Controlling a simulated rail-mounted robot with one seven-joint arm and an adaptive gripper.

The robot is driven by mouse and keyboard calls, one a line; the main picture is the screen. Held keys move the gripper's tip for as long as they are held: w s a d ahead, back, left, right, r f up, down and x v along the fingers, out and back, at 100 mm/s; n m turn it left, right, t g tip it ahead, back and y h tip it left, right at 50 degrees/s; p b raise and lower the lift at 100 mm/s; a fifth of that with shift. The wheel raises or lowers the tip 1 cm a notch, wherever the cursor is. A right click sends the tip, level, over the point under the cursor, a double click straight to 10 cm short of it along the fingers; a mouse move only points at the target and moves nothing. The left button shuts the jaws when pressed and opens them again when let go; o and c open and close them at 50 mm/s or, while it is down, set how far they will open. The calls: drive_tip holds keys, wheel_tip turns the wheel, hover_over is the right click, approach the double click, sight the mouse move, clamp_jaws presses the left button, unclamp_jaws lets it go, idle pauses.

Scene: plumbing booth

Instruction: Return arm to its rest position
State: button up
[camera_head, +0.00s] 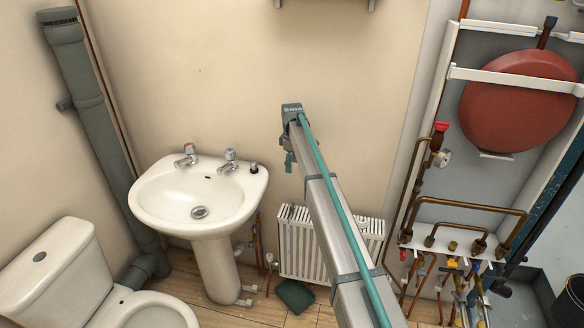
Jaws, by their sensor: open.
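My arm shows as a long grey beam running from the bottom edge, right of centre, up to the middle of the picture. A teal hose and dark straps run along it. Its far end is a small grey-teal head, with a short teal piece below it, in front of the bare wall between the basin and the pipework. I cannot make out any gripper fingers there. My gripper is not visible in this view, and nothing held can be seen.
A white washbasin (199,213) stands left of the arm. A toilet (62,265) is at lower left, beside a grey soil pipe (88,110). A white radiator (297,247) is partly behind the arm. Copper pipework (470,206) and a red vessel (517,103) are right. The middle wall is bare.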

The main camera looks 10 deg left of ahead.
wheel_tip(320, 180, up, 7)
drive_tip(key=p, duration=0.2)
drive_tip(key=shift+f, duration=0.2)
